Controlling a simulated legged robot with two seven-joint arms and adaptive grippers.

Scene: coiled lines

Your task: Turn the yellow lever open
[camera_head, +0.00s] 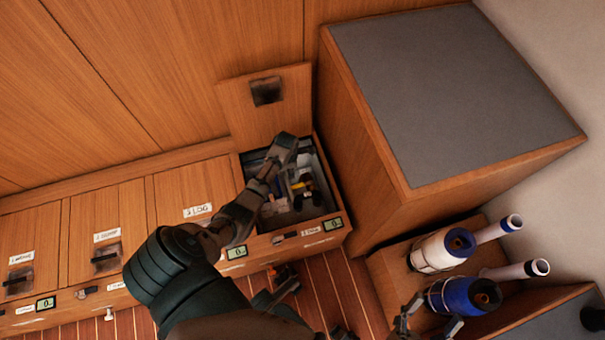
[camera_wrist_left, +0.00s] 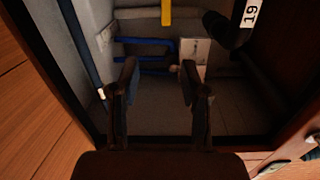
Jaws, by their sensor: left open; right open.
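The yellow lever shows as a yellow strip (camera_wrist_left: 166,12) at the top edge of the left wrist view, only partly in frame. In the head view a small yellow piece (camera_head: 298,186) lies inside the open locker (camera_head: 327,207). My left gripper (camera_wrist_left: 160,82) is open and empty, its fingers pointing into the locker, apart from the yellow strip. In the head view my left arm reaches over the locker's left side and hides part of the inside. My right gripper (camera_head: 430,322) is open at the bottom edge, close to the blue spool (camera_head: 462,296); contact is unclear.
The locker's lid (camera_head: 268,105) stands raised behind it. Closed lockers (camera_head: 95,225) run left. A tall grey-topped cabinet (camera_head: 450,90) stands close on the right. A white spool (camera_head: 432,252) lies beyond the blue one.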

